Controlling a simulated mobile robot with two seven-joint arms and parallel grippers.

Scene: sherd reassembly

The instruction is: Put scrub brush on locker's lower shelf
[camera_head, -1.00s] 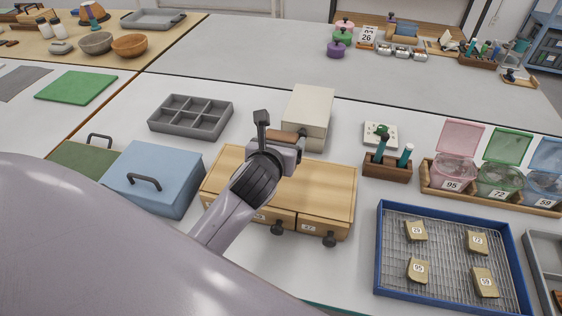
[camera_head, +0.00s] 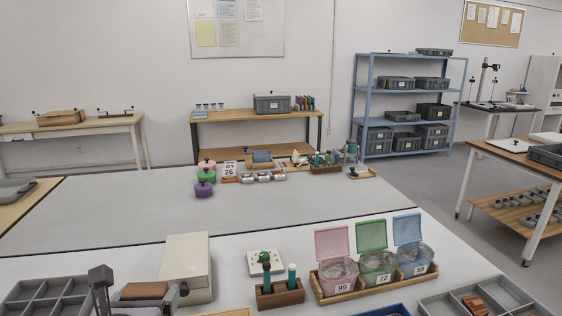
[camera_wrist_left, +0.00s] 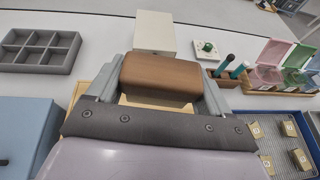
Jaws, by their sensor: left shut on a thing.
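My left gripper (camera_head: 143,291) is at the lower left of the head view, shut on a brown wooden block, which I take to be the scrub brush (camera_head: 146,290). In the left wrist view the brush (camera_wrist_left: 160,77) sits between the two fingers, above the worktable. Its underside is hidden, and no bristles show. A pale tall cabinet (camera_head: 543,88) at the far right edge of the head view may be the locker. It is partly cut off, and I cannot make out its lower shelf. My right gripper is not in view.
A cream box (camera_head: 187,262) stands just beyond the gripper. A grey compartment tray (camera_head: 45,299), a wooden holder (camera_head: 280,295) and lidded jars (camera_head: 337,270) are nearby. A blue shelf rack (camera_head: 357,110) stands at the back. Grey floor (camera_head: 440,195) is open between the tables at right.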

